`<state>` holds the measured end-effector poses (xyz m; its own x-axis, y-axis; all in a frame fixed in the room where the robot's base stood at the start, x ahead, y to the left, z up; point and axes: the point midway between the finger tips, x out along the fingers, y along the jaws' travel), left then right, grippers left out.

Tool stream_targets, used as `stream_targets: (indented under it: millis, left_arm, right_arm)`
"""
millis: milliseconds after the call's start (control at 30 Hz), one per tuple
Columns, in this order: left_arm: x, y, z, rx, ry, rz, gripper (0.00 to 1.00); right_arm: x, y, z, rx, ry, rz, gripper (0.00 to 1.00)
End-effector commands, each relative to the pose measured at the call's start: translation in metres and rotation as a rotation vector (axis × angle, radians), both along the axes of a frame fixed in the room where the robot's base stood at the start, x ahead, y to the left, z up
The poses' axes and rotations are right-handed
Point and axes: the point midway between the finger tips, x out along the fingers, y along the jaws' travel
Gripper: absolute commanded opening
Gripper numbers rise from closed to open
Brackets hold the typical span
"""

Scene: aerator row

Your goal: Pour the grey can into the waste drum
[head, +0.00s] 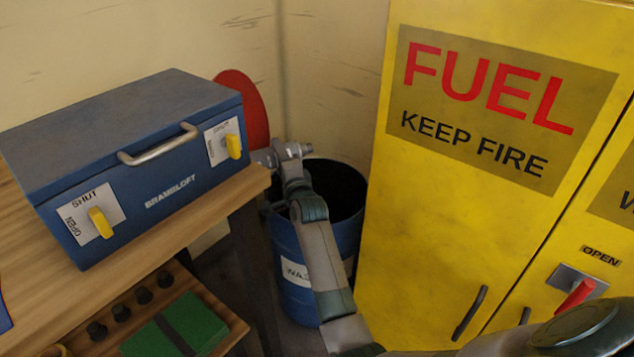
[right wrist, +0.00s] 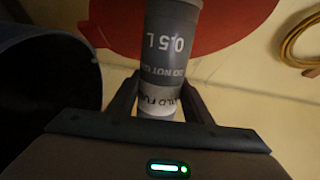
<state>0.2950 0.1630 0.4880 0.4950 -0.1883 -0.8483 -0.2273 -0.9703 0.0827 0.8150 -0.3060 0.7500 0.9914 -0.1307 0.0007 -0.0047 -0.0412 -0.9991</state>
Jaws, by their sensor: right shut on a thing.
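The grey can (right wrist: 170,50) shows in the right wrist view, with "0.5 L" and a white label band. My right gripper (right wrist: 160,95) is shut on it, one finger on each side of the white band. In the head view my right arm reaches across to the blue waste drum (head: 292,250), and the right gripper (head: 284,153) is at the drum's far left rim. The can is hard to make out there, so its tilt is unclear. The drum's open top is dark inside; it also shows at the left of the right wrist view (right wrist: 45,40). My left gripper is out of view.
A wooden bench (head: 190,225) with a blue box (head: 130,150) stands left of the drum, and a yellow fuel cabinet (head: 410,220) close on its right. A red disc (head: 243,100) is behind the drum. A yellow hose (right wrist: 295,40) hangs at the wrist view's upper right.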

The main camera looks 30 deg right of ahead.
Motion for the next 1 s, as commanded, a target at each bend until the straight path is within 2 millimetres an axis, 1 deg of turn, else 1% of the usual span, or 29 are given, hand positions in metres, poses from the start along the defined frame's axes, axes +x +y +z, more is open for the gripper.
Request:
stream_targets:
  millis: [467,1000]
  left_arm:
    - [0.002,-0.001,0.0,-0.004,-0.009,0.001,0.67]
    - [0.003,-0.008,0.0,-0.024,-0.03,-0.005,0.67]
  right_arm:
    - [0.0,-0.001,-0.012,0.071,-0.009,-0.001,0.2]
    - [0.0,-0.003,-0.027,0.145,-0.018,-0.001,0.2]
